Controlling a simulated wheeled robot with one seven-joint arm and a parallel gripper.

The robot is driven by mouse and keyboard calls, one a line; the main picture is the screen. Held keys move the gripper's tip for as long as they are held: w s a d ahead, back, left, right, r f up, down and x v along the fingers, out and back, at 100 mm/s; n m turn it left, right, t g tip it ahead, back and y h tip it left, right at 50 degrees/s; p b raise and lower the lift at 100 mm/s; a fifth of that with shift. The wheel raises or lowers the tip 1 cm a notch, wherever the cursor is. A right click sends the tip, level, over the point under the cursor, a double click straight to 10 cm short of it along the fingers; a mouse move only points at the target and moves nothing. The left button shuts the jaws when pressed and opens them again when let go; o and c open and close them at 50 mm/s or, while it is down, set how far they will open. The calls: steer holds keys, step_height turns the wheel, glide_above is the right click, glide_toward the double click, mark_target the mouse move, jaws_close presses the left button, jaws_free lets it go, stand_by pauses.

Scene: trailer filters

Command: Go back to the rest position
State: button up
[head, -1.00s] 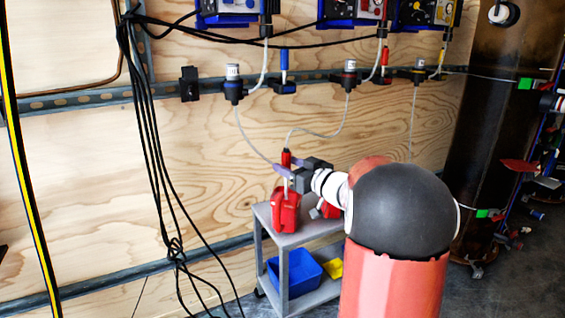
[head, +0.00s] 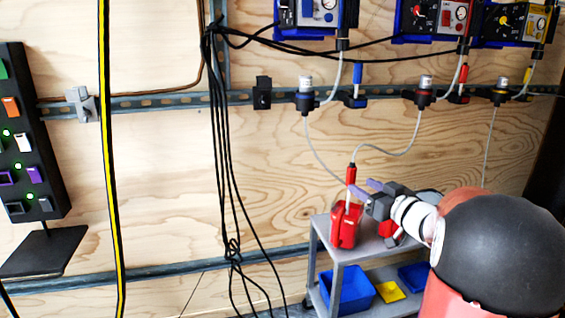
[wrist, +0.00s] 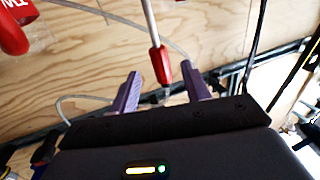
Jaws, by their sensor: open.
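My gripper (head: 364,189) has two purple fingers, spread apart and empty. It is just right of a red probe handle (head: 351,174) on a pale cable. The handle stands upright above a red canister (head: 344,226) on a grey cart (head: 338,254). In the wrist view the fingers (wrist: 161,76) point away from me, with the red handle (wrist: 160,64) in the gap between them in the picture. I see no contact with it. A second red object (head: 391,232) on the cart is partly hidden behind my wrist.
Black cables (head: 222,150) hang left of the cart. Instrument boxes (head: 433,20) and sensors (head: 424,92) with pale cables are on the plywood wall. A blue bin (head: 349,290) and yellow tray (head: 390,291) sit on the lower shelf. A dark panel (head: 30,130) is at far left.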

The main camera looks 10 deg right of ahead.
steer(key=s+a+r+m+g+h+p, duration=0.3)
steer(key=s+a+r+m+h+p, duration=0.3)
steer(key=r+h, duration=0.3)
steer(key=s+a+f+n+g+y+p, duration=0.1)
steer(key=s+a+f+g, duration=0.1)
steer(key=s, duration=0.6)
steer(key=s+a+f+g+y+p, duration=0.1)
steer(key=s+a+f+g+p, duration=0.1)
steer(key=s+a, duration=0.5)
steer(key=s+a+f+n+g+y+p, duration=0.1)
steer(key=s+a+f+g, duration=0.2)
steer(key=s, duration=0.5)
steer(key=shift+s+a+n+g+y, duration=0.3)
steer(key=shift+s+a+g+y, duration=0.1)
steer(key=shift+a+g, duration=0.5)
steer(key=shift+w+r, duration=0.1)
